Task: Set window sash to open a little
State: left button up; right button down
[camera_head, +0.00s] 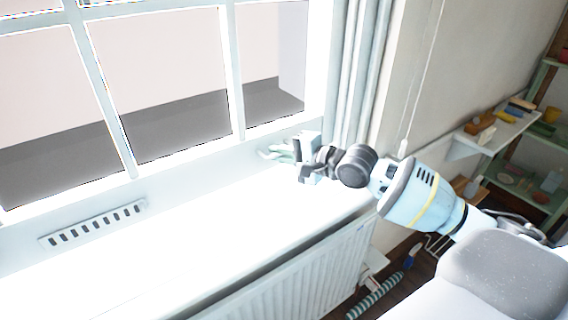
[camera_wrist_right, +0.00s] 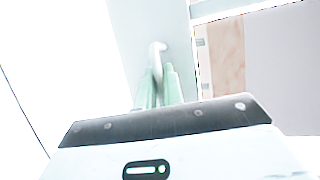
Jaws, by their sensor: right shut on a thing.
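The window sash (camera_head: 190,159) is a white frame with several panes, above a bright sill at the left and middle of the head view. My right gripper (camera_head: 275,151) is at the sash's bottom rail, near its right end. In the right wrist view its pale green fingers (camera_wrist_right: 158,88) are closed on a small white hook-shaped piece (camera_wrist_right: 158,47) on the white rail. The glare is strong, and I cannot tell whether there is a gap under the sash. My left gripper is not in view.
A slotted vent plate (camera_head: 95,224) lies left along the window's lower edge. A white radiator (camera_head: 300,272) is below the sill (camera_head: 190,240). A pale curtain (camera_head: 361,70) hangs right of the window. Shelves with small items (camera_head: 497,131) stand at far right. The sill looks clear.

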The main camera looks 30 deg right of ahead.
jog(key=shift+r, duration=0.3)
jog(key=c, duration=1.5)
grip_release()
jog(key=shift+f, duration=0.2)
jog(key=shift+c, duration=0.2)
jog(key=shift+f, duration=0.1)
jog(key=v, duration=0.7)
jog(key=shift+s+d, duration=0.2)
jog(key=shift+s, duration=0.1)
